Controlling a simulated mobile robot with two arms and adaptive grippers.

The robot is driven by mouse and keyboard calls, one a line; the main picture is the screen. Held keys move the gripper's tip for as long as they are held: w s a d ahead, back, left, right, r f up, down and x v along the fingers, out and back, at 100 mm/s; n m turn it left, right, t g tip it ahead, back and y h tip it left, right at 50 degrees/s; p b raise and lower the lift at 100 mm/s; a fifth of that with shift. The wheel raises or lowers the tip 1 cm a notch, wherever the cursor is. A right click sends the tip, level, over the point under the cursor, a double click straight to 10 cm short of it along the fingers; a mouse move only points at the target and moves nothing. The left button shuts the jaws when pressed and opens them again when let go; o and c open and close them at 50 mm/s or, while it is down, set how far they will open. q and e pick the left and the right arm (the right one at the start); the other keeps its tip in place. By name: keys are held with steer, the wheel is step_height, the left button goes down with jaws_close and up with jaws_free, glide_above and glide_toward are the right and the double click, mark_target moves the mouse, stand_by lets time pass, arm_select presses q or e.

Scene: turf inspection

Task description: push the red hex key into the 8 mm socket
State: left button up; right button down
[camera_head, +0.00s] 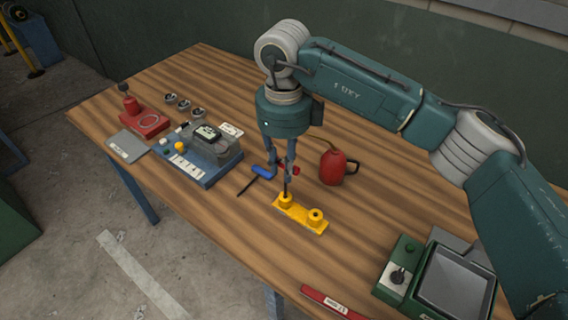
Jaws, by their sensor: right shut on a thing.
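My right gripper (284,172) points down over the middle of the wooden table, shut on the red hex key (294,170). A bit of the red handle shows beside the fingers, and the dark shaft runs down to the left socket of the yellow block (300,213). The shaft's tip meets the left socket (285,200); I cannot tell how deep it is. The right socket (316,215) is empty. No size marks are readable, so I cannot tell which socket is 8 mm. My left gripper is not in view.
A blue-handled hex key (262,172) lies just left of the gripper. A red can (333,167) stands close on the right. A blue-based device (196,168) is at left, a green device (452,278) at front right. Bare wood lies in front of the yellow block.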

steer(key=shift+f+b, duration=0.55)
steer(key=shift+f, duration=0.1)
steer(key=shift+f+b, duration=1.35)
steer(key=shift+f, duration=0.3)
steer(key=c, duration=1.5)
jaws_free()
steer(key=shift+o, duration=0.2)
step_height(320, 180, up, 12)
steer(key=shift+r, duration=0.1)
steer(key=shift+s+a, duration=0.1)
steer(key=shift+s, duration=0.05)
